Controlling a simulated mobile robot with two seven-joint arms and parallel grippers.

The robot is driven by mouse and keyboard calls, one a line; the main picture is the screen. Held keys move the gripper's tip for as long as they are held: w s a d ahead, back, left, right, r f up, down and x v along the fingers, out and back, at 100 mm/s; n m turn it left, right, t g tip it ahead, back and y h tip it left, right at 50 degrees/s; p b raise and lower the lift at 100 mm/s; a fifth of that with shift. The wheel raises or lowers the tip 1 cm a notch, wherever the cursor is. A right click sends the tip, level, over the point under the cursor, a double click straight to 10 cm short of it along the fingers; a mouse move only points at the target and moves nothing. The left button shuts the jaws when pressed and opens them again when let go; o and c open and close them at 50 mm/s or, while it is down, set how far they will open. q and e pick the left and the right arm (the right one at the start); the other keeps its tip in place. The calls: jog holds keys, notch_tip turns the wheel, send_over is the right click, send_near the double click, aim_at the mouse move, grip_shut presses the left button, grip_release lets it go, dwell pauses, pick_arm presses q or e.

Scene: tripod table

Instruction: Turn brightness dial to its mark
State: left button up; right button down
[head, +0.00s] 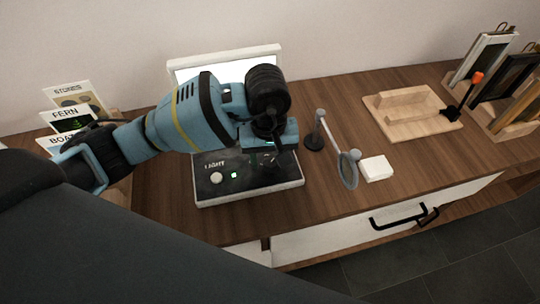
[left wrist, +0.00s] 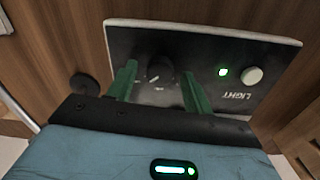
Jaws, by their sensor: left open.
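The brightness dial (left wrist: 160,73) is a round black knob on a dark control panel (left wrist: 210,48) in the left wrist view. A short white line shows on it. Its target mark is too small or hidden to make out. My left gripper (left wrist: 159,71) is open, its two green fingers on either side of the dial; I cannot tell whether they touch it. In the head view my left gripper (head: 268,158) is over the right part of the panel (head: 245,188) and hides the dial.
The panel also has a white LIGHT button (head: 217,178) and a lit green lamp (head: 235,174). A magnifier on a stand (head: 347,168) and a white block (head: 376,168) are close on the right. A wooden tray (head: 400,125) lies farther right. Cards (head: 75,100) stand at left.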

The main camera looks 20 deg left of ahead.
pick_arm(q)
jog(key=shift+c, duration=0.3)
jog(key=c, duration=0.9)
